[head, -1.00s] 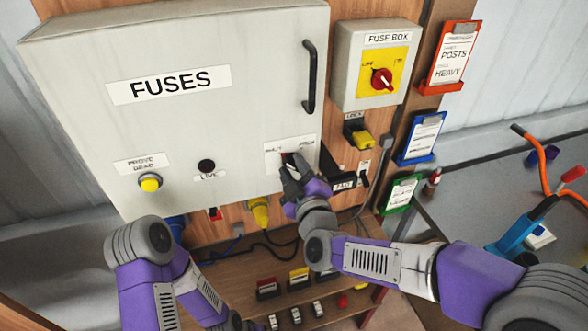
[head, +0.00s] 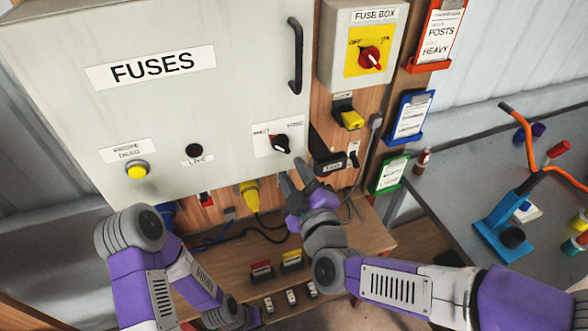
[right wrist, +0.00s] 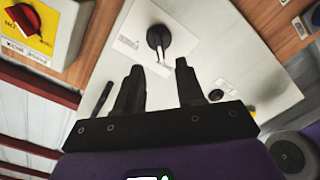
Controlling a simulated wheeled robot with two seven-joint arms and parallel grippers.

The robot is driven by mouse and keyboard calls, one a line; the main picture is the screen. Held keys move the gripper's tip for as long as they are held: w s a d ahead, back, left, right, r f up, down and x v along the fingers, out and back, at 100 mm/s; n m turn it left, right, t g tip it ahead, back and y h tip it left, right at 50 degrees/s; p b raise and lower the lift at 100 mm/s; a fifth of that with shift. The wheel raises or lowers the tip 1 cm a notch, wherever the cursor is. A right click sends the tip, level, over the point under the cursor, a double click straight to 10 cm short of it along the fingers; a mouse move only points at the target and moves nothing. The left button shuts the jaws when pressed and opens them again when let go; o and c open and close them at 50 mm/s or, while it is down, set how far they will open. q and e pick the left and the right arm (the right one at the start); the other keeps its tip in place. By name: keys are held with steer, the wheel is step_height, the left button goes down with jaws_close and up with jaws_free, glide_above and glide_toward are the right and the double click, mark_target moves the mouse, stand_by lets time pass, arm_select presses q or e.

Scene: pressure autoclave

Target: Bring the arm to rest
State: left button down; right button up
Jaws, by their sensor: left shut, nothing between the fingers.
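My right gripper (head: 296,178) is open and empty in the head view, just below and in front of the black rotary knob (head: 281,143) on the fuses cabinet (head: 60,50). In the right wrist view, the gripper's two dark fingers (right wrist: 158,82) stand apart, with the knob (right wrist: 158,38) beyond them and clear of them. My left arm hangs down at the lower left of the head view. My left gripper (head: 254,318) is at the bottom edge, mostly cut off, shut and holding nothing visible.
A fuse box (head: 365,45) with a red switch is at the upper right. A yellow plug (head: 249,196) and cables hang below the cabinet. Small blocks stand on the wooden shelf (head: 235,268). A grey bench (head: 465,185) with a blue tool (head: 505,220) is at right.

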steer(key=d+f+m+g+h+b, duration=0.15)
steer(key=f+m+g, duration=0.25)
steer(key=f, duration=1.2)
steer(key=d+f+m+g+h+b, duration=0.1)
steer(key=d+f+m+g, duration=0.3)
steer(key=f, duration=1.2)
steer(key=s+d+f+m+g, duration=0.1)
steer(key=s+f+m+g, duration=0.2)
steer(key=s+f, duration=0.5)
steer(key=s+d+f+m+g+y+b, duration=0.1)
steer(key=s+f+m+g, duration=0.3)
steer(key=s+f, duration=0.3)
step_height(320, 180, down, 6)
steer(key=shift+s+d+r+g+b, duration=0.2)
steer(key=shift+s+g+b, duration=0.15)
steer(key=shift+g, duration=0.45)
